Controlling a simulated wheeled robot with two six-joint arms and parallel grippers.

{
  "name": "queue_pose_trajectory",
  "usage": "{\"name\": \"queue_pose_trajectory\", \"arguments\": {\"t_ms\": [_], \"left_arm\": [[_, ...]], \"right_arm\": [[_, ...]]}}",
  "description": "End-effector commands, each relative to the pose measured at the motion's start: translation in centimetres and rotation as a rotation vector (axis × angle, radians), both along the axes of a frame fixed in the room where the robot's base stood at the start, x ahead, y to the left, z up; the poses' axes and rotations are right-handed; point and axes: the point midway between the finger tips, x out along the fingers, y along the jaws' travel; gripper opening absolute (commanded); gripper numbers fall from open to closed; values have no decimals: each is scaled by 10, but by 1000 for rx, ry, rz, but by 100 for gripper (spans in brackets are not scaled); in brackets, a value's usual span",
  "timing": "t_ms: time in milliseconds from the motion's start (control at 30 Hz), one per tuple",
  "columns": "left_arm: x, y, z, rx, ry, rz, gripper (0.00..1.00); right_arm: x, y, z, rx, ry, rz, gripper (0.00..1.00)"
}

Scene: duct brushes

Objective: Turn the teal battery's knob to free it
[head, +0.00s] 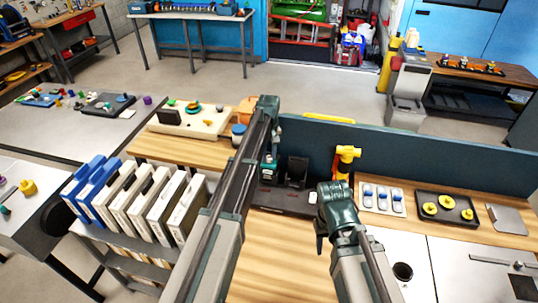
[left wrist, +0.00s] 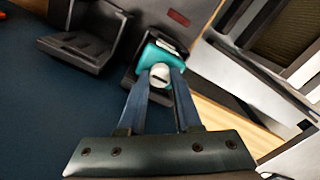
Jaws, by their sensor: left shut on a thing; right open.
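The teal battery (left wrist: 150,60) sits in a slot of a black charging dock (left wrist: 95,50) in the left wrist view. Its pale round knob (left wrist: 160,72) has a dark slot line across it. My left gripper (left wrist: 161,84) has its fingers on either side of the knob and is shut on it. In the head view the battery (head: 270,169) is a small teal patch under my left gripper (head: 269,160), mostly hidden by the arm. The dock (head: 285,199) stands on the wooden bench. My right gripper (head: 320,246) is open and empty, low over the bench, right of the dock.
The dock's other slot (head: 296,171) is empty. A yellow tool (head: 346,158) stands right of it, before a dark blue panel (head: 420,160). A pale tray (head: 382,199) and a black tray with yellow knobs (head: 444,221) lie further right. Bare wood (head: 275,260) lies in front.

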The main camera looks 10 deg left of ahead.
Motion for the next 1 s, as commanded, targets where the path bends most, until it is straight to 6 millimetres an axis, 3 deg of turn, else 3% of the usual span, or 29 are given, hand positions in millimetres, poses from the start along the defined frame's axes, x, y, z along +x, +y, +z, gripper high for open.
{"name": "queue_pose_trajectory", "arguments": {"t_ms": [300,333,400,767,1000], "left_arm": [[0,0,0,0,0,48,0],[0,0,0,0,0,48,36],[0,0,0,0,0,48,46],[0,0,2,0,0,47,46],[0,0,18,0,0,47,46]], "right_arm": [[0,0,0,0,0,0,50],[0,0,0,0,0,0,50],[0,0,0,0,0,0,50],[0,0,2,0,0,0,50],[0,0,18,0,0,-1,50]]}}
